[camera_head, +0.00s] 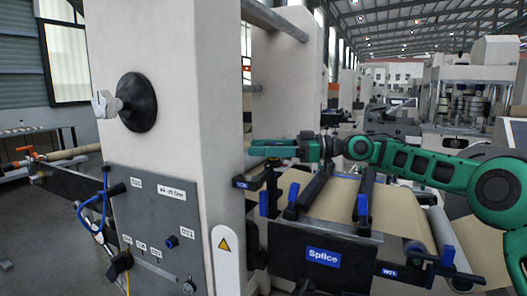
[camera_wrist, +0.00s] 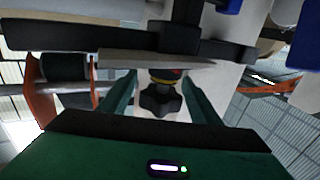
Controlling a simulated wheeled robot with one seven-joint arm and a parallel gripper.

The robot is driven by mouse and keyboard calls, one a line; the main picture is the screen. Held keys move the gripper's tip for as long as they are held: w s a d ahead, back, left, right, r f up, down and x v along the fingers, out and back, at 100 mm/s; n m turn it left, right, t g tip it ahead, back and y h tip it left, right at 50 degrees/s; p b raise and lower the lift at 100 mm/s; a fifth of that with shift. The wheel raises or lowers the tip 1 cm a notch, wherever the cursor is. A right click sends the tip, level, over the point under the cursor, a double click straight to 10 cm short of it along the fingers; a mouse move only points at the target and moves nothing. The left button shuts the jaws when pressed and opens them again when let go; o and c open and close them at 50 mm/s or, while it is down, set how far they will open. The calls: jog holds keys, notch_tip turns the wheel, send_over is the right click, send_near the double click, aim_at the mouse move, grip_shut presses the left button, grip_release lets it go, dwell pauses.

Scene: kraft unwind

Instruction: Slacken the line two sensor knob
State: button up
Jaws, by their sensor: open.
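A black lobed knob (camera_wrist: 160,101) with a red and yellow collar shows in the wrist view, below a dark bar. My gripper (camera_wrist: 159,84) is open, with one green finger on each side of the knob and visible gaps between. Depth between fingers and knob is hard to judge. No label on this knob is readable. In the head view my gripper (camera_head: 258,148) reaches left to beside the pale pillar (camera_head: 205,90), above the splice station; the knob cannot be made out there.
A blue "Splice" sign (camera_head: 323,257) marks the dark station front, with kraft web (camera_head: 395,205) behind it. Blue-capped clamps (camera_head: 293,195) stand near my gripper. The pillar carries a black round mount (camera_head: 137,101) and a grey control panel (camera_head: 155,225) with cables.

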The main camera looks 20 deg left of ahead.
jog(key=v, duration=1)
jog(key=shift+w+d, duration=0.25)
jog(key=shift+f, duration=0.1)
